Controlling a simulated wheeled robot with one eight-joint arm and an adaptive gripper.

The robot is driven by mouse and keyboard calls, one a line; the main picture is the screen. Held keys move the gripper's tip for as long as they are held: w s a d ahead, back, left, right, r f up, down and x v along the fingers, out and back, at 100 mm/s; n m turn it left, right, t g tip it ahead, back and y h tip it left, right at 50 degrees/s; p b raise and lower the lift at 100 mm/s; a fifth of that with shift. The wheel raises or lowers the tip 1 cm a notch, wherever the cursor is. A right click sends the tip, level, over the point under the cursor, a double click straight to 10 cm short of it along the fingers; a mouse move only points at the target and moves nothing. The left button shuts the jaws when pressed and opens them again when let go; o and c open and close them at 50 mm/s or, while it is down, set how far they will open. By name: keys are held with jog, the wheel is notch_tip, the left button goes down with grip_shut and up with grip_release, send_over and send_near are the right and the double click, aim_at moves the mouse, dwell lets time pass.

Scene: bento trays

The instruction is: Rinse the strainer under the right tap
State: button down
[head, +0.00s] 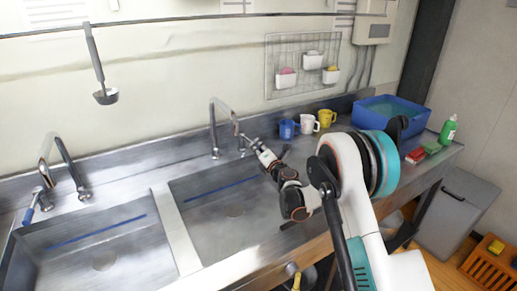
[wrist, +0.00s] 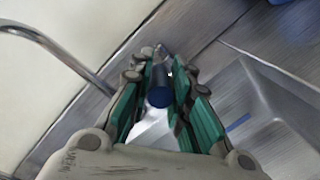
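The strainer (head: 105,97), a dark grey bowl on a long handle, hangs from the wall rail at the upper left in the head view. The right tap (head: 214,128) is an arched metal spout behind the right sink, and its spout crosses the upper left of the wrist view (wrist: 45,40). My gripper (head: 252,146) is beside this tap's base. In the wrist view, a dark lever with a blue end (wrist: 160,96) lies between my gripper's teal-padded fingers (wrist: 167,62). The fingers look apart around it; contact is not clear. The lever is mostly hidden in the head view.
The left sink (head: 102,262) and its tap (head: 48,160) are at the left. The right sink (head: 232,212) is empty. Blue, white and yellow mugs (head: 307,124), a blue tub (head: 388,104) and a green bottle (head: 447,130) stand on the right counter. A wall rack (head: 300,50) holds small baskets.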

jog(key=w+d+n+g+y, duration=0.1)
jog(key=w+d+n+y, duration=0.1)
jog(key=y, duration=0.1)
jog(key=shift+d+g, duration=0.15)
jog(key=shift+g, duration=0.25)
jog(key=c, duration=1.5)
grip_release()
jog(key=shift+s, duration=0.1)
jog(key=v, duration=1.2)
jog(key=shift+r, duration=0.1)
